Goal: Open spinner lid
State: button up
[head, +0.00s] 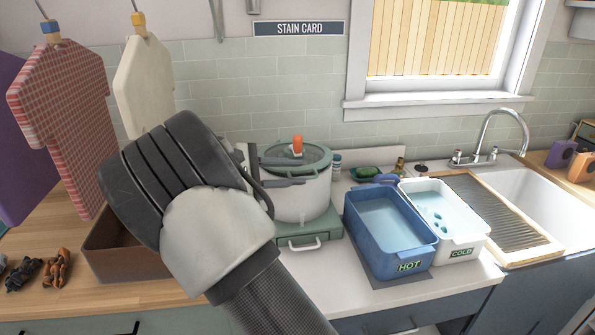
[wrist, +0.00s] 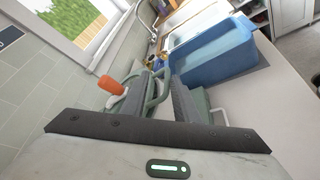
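The spinner (head: 301,204) is a white drum on a green base, standing on the counter. Its lid (head: 318,156) is green-rimmed and glassy, lies closed on top, and has an orange knob (head: 297,144). My gripper (head: 301,172) is at the spinner's left front, one finger at lid height and the other lower, with a gap between. In the wrist view the orange knob (wrist: 111,85) is left of the fingers (wrist: 158,88), and a green curved part shows between them. Whether the fingers touch it is unclear. My arm hides part of the spinner's left side.
A blue HOT tub (head: 391,262) and a white COLD tub (head: 462,249) stand right of the spinner, before the sink (head: 555,205). A brown box (head: 112,262) is partly behind my arm. Shirts hang at left. The blue tub also shows in the wrist view (wrist: 215,60).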

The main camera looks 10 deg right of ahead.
jog(key=p+v, duration=0.6)
jog(key=v, duration=1.1)
jog(key=shift+s+a+p, duration=0.25)
jog(key=shift+a+p, duration=0.05)
jog(key=shift+a, duration=0.1)
dwell(0.6)
jog(key=shift+f, duration=0.15)
dwell(0.3)
